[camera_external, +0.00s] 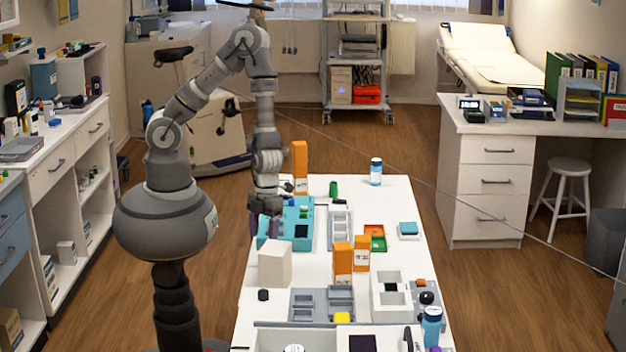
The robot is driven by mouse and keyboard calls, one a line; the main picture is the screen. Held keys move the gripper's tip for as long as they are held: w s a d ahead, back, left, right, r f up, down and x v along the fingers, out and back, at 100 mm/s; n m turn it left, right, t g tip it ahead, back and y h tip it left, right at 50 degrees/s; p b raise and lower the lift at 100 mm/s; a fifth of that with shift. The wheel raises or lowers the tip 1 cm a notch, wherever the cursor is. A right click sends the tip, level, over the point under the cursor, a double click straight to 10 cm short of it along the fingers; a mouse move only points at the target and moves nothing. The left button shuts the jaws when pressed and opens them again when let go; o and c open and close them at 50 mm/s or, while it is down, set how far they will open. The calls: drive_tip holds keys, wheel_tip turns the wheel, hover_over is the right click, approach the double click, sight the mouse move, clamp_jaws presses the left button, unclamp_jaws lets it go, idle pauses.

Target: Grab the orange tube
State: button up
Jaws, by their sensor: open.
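My gripper (264,228) points down at the far left part of the white table, over the left side of a teal rack (273,243). Its fingers are apart, and I see nothing held between them. A tall orange upright piece (300,166) stands just right of my gripper, at the back of the rack. Two shorter orange box-like pieces (343,263) (362,254) stand near the table's middle. A small orange item (421,282) lies at the right edge. I cannot tell which of these is the orange tube; any small tube in the rack is too small to make out.
The white table (395,192) is crowded. A white block (274,263) stands in front of the rack, and a grey divided tray (340,228) lies to its right. A blue-white bottle (376,171) stands at the back. The table's back right is fairly clear.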

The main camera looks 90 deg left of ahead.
drive_tip(key=f+b, duration=0.1)
drive_tip(key=f, duration=0.1)
drive_tip(key=f+b, duration=0.2)
drive_tip(key=f, duration=0.1)
drive_tip(key=f+b, duration=0.2)
drive_tip(key=f, duration=0.1)
drive_tip(key=shift+d, duration=0.3)
drive_tip(key=shift+r, duration=0.15)
drive_tip(key=c, duration=1.1)
drive_tip(key=shift+o, duration=0.2)
